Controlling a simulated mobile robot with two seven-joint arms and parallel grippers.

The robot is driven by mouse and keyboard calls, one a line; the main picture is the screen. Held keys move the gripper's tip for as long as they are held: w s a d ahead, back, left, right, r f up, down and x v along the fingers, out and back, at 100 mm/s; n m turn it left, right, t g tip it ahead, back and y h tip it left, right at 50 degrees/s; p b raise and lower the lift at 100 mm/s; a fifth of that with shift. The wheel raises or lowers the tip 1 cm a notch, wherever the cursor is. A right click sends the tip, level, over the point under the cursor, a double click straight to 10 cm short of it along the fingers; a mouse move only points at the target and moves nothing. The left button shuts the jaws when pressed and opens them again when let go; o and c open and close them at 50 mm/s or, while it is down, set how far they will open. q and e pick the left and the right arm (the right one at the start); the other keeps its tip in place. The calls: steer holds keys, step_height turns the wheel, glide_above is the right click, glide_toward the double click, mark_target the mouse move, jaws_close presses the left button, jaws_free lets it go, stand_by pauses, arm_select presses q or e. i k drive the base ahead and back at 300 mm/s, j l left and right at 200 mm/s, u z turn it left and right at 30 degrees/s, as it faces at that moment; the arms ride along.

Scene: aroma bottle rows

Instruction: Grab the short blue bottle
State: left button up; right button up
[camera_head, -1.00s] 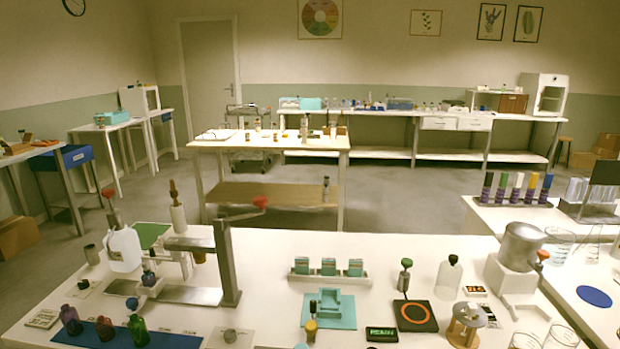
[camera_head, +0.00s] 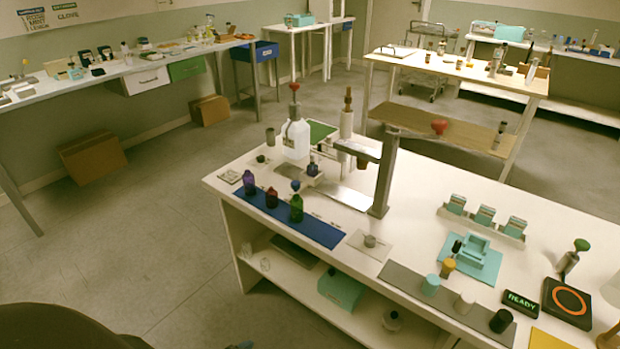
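Neither of my grippers is in view.
The press's metal column (camera_head: 384,175) rises right of the small bottle. A white jug (camera_head: 295,140) stands behind it. Cardboard boxes (camera_head: 92,158) lie under the left bench (camera_head: 100,82). The floor (camera_head: 150,215) between the tables is open.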

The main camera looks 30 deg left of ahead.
mark_target(312, 170)
steer(key=j, duration=0.4)
steer(key=i+j+u, duration=0.15)
steer(key=j, duration=0.3)
steer(key=i+j, duration=0.1)
steer(key=j, duration=0.3)
steer(key=u, duration=0.05)
